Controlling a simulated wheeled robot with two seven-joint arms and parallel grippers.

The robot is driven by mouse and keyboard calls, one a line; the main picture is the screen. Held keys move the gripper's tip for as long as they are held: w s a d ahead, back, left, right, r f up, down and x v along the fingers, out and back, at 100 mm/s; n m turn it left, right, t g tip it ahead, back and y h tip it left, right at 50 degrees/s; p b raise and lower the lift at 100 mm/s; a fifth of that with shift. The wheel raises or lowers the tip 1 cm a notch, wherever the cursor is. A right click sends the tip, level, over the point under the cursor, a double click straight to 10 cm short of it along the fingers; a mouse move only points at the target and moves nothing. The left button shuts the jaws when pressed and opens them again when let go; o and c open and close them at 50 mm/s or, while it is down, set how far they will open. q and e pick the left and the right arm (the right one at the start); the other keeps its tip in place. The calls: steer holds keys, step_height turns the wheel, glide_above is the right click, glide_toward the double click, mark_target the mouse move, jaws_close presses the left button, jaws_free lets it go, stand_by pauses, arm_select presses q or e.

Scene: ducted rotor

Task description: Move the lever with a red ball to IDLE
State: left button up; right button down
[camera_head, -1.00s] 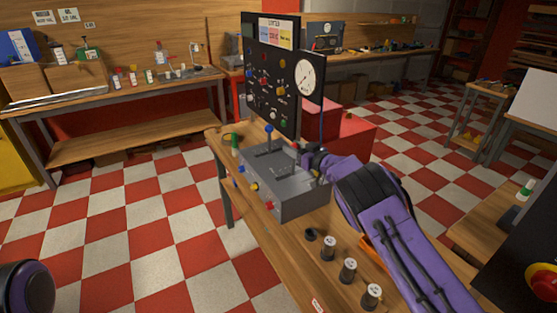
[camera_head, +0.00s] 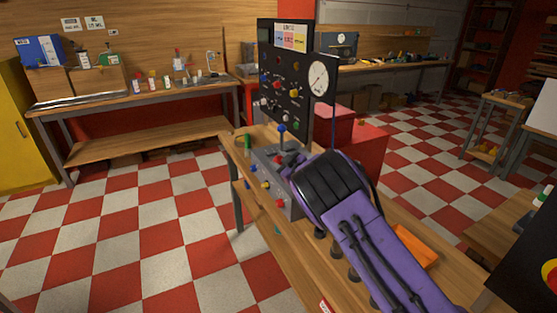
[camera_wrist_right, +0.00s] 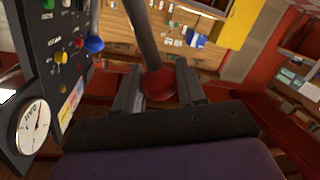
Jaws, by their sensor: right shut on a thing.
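The lever's red ball (camera_wrist_right: 160,84) sits between the two fingers of my right gripper (camera_wrist_right: 159,86) in the right wrist view, and the gripper is shut on it. The grey lever rod runs up from the ball in that view. My right forearm hides most of the right gripper and part of the box there. A second lever with a blue ball (camera_head: 282,128) stands upright behind it. No IDLE marking is readable. My left gripper is not in view.
A black panel (camera_head: 270,75) with knobs and a round white gauge (camera_head: 318,78) stands behind the lever box. Coloured knobs line the box's side, including a red one (camera_head: 279,203). An orange tray (camera_head: 414,245) lies on the wooden bench, right of my arm.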

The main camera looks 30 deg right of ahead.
steer(key=shift+a+f, duration=0.2)
steer(key=c, duration=0.8)
jaws_free()
steer(key=shift+o, duration=0.5)
steer(key=shift+w+a, duration=0.1)
steer(key=shift+r, duration=0.1)
steer(key=s, duration=0.3)
steer(key=s+d+b, duration=0.1)
steer(key=s, duration=0.2)
steer(key=s+r+b, duration=0.1)
steer(key=s, duration=0.2)
steer(key=shift+s+d, duration=0.25)
steer(key=shift+s, duration=0.05)
steer(key=shift+s+r, duration=0.1)
steer(key=shift+s, duration=0.3)
